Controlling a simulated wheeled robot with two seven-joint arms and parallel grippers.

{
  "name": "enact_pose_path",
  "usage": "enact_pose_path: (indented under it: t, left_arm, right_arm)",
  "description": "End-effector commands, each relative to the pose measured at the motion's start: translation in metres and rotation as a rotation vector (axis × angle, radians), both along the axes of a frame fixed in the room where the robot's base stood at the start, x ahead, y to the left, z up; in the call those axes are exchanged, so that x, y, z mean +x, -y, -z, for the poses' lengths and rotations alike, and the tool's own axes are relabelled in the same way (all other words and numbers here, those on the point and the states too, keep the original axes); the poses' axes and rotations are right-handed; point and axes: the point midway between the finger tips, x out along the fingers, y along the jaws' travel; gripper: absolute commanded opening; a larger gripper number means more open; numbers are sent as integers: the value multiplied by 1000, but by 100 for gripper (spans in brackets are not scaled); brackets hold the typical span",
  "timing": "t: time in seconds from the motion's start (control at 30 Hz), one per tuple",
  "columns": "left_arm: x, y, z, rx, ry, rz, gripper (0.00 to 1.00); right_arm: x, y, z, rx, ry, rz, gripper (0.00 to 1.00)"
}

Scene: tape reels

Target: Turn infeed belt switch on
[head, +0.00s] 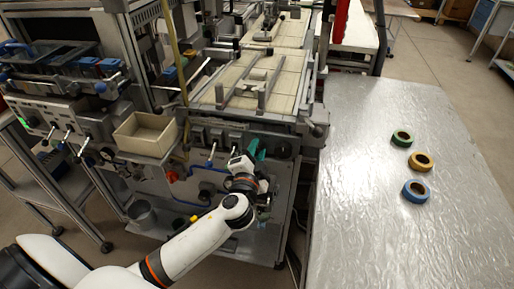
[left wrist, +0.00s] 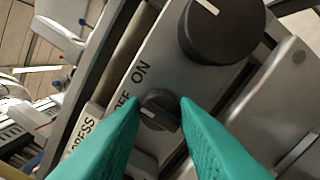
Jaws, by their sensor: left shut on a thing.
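The infeed belt switch appears to be the small black rotary knob (left wrist: 158,106) on a grey panel in the left wrist view. "OFF" and "ON" are printed beside it; its white mark looks turned toward the "OFF" side. My left gripper (head: 257,150) is at the front panel of the machine (head: 225,130) in the head view. Its teal fingertips are shut on the knob, one on each side. In the head view the gripper hides the knob. My right gripper is in neither view.
A larger black dial (left wrist: 222,28) sits close to the knob. A beige bin (head: 146,134) is left of my gripper. The metal table (head: 385,235) on the right holds a green reel (head: 394,139), a yellow reel (head: 413,161) and a blue reel (head: 408,194).

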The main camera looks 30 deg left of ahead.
Motion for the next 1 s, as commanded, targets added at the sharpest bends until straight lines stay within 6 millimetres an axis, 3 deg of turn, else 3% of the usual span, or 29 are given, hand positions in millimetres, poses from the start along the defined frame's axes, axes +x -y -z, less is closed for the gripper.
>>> enact_pose_path:
  t: [0.5, 1.0]
  left_arm:
    - [0, 0, 0, 418, -111, 1, 5]
    - [0, 1, 1, 576, -152, 1, 5]
  right_arm:
    - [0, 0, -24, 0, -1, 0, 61]
    - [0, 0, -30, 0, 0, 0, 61]
